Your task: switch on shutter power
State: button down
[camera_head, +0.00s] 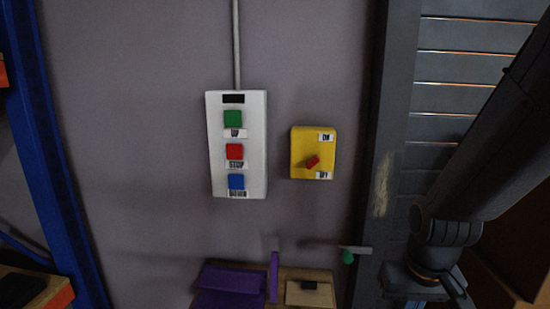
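A yellow switch box (299,145) is on the grey wall in the middle of the view. It has a red knob (312,162) with an ON label (326,138) above it and an OFF label (323,175) below. The knob sits slanted, nearer the OFF label; which label it points at is hard to tell. My gripper (428,284) is at the lower right, below and to the right of the box and well apart from it. It is dark and partly cut off by the bottom edge, and its fingers cannot be made out clearly.
A white panel (218,150) with green, red and blue buttons hangs left of the box. A grey slatted shutter (450,95) and its dark frame (388,130) stand right. Blue racking (45,140) is at left. Purple pieces (232,280) lie below. The wall around the box is clear.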

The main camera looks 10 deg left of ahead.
aim_at(313, 162)
jog(key=k, duration=1)
jog(key=u, duration=1.4)
jog(key=i, duration=0.9)
jog(key=z, duration=0.85)
